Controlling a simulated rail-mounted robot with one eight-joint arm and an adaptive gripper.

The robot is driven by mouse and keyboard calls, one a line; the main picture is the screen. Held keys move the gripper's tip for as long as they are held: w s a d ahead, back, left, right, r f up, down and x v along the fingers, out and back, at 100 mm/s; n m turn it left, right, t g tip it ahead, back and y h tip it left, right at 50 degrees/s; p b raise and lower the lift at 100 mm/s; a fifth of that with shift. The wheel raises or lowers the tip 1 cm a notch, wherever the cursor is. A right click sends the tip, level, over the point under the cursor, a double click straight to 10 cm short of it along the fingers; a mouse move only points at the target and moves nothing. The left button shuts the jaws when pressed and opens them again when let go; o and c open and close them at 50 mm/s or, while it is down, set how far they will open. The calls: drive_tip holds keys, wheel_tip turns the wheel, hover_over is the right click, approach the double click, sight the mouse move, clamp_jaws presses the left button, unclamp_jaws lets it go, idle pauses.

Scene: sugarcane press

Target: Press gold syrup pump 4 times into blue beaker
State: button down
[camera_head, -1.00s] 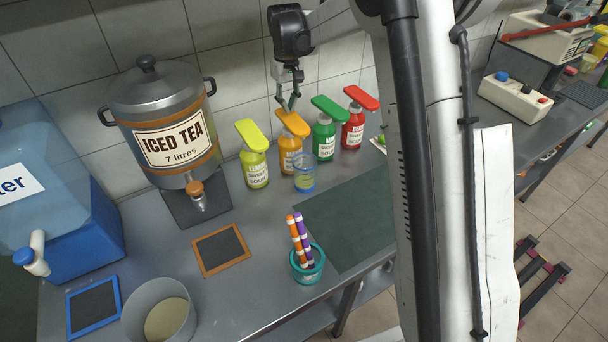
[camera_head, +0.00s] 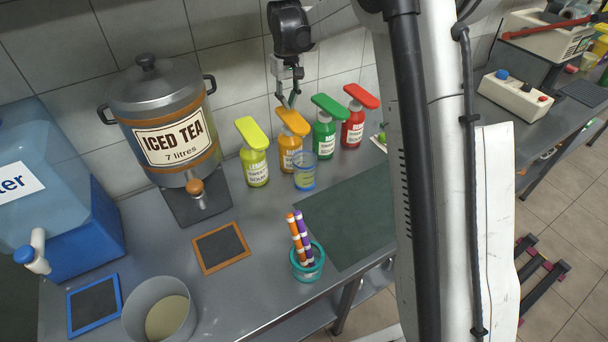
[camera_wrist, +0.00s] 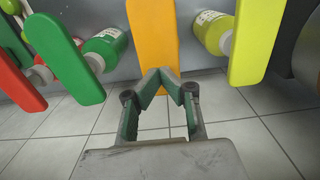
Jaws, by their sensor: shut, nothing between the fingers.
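The gold syrup pump is an orange-gold bottle (camera_head: 288,160) with a long flat orange press lever (camera_head: 293,122), standing at the back of the counter. The lever also shows in the wrist view (camera_wrist: 154,35), straight ahead of the fingertips. The blue beaker (camera_head: 304,180), clear with a bluish tint, stands right in front of this bottle, under the lever's front end. My gripper (camera_head: 288,104) is shut and empty, pointing down at the lever's rear part. In the wrist view its fingertips (camera_wrist: 158,72) meet at the lever's near end; whether they touch it I cannot tell.
A yellow pump (camera_head: 256,165) stands to the left; green (camera_head: 325,138) and red (camera_head: 353,128) pumps stand to the right. An iced tea dispenser (camera_head: 165,128) is further left. A teal cup of markers (camera_head: 307,267) stands in front. The tiled wall is close behind.

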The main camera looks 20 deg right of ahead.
sight(289, 114)
drive_tip(key=shift+f+b, duration=1.65)
drive_tip(key=shift+f, duration=0.8)
drive_tip(key=shift+r, duration=0.15)
drive_tip(key=shift+r+p, duration=1.2)
drive_tip(key=shift+r, duration=1.3)
drive_tip(key=shift+f, duration=0.2)
drive_tip(key=shift+f+b, duration=1.8)
drive_tip(key=shift+f, duration=0.65)
drive_tip(key=shift+r, duration=0.2)
drive_tip(key=shift+r+p, duration=1.25)
drive_tip(key=shift+r, duration=1.2)
